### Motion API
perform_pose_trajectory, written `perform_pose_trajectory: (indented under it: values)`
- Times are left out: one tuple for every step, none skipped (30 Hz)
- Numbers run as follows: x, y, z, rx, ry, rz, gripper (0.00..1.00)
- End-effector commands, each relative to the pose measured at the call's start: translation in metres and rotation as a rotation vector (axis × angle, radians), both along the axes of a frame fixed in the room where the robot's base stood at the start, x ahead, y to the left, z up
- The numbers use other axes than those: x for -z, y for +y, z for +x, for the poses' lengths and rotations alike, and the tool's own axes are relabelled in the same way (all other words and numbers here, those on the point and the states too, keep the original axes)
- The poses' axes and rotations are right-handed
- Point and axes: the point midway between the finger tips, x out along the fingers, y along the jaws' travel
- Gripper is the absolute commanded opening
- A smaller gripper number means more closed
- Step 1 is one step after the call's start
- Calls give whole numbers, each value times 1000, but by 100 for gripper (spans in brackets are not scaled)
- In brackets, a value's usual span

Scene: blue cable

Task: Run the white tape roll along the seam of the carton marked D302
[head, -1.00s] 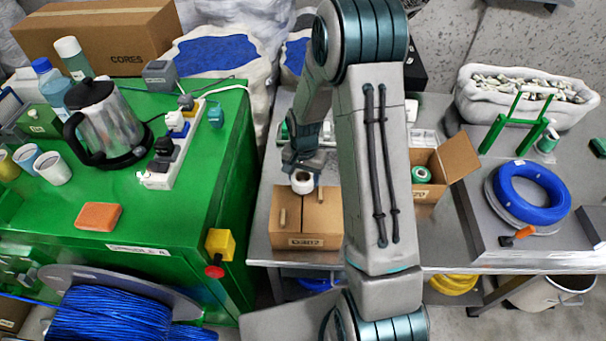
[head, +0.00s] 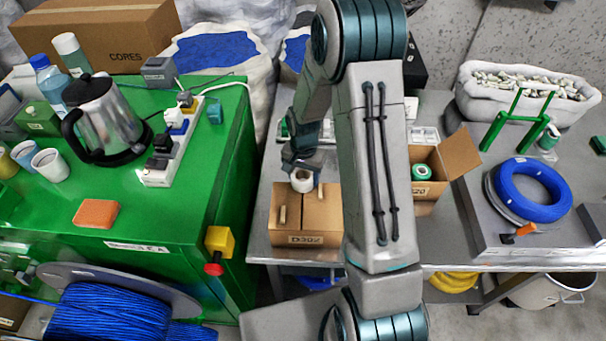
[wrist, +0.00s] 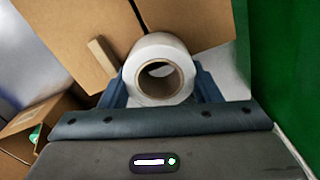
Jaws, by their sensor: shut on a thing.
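The carton marked D302 (head: 307,222) stands closed on the grey bench, its label facing the front. A dark seam line runs across its top, and a small tan block lies on the top beside the seam. My gripper (head: 301,170) is shut on the white tape roll (head: 302,181) at the carton's top, toward its back edge. In the wrist view the roll (wrist: 160,69) sits between the blue fingers (wrist: 160,88), its open core facing the camera, with the seam running out beyond it. I cannot tell whether the roll touches the carton.
An open carton (head: 429,180) with a green roll stands to the right, behind my arm. The green cabinet (head: 215,170) with a kettle (head: 103,120) and power strip (head: 172,145) is close on the left. A blue cable coil (head: 532,190) lies far right.

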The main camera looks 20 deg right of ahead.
Motion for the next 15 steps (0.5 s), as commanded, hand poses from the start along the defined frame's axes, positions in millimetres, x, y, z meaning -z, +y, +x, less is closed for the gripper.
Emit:
perform_pose_trajectory:
  values:
    - [1,0,0,0,0,0,34]
    - [2,0,0,0,0,0,34]
    - [2,0,0,0,0,0,34]
    - [2,0,0,0,0,0,34]
    - [3,0,0,0,0,0,34]
    - [3,0,0,0,0,0,34]
    - [4,0,0,0,0,0,34]
    - [4,0,0,0,0,0,34]
    - [4,0,0,0,0,0,34]
    - [5,0,0,0,0,0,34]
    - [5,0,0,0,0,0,34]
    - [6,0,0,0,0,0,34]
    - [6,0,0,0,0,0,34]
    - [5,0,0,0,0,0,34]
    - [5,0,0,0,0,0,34]
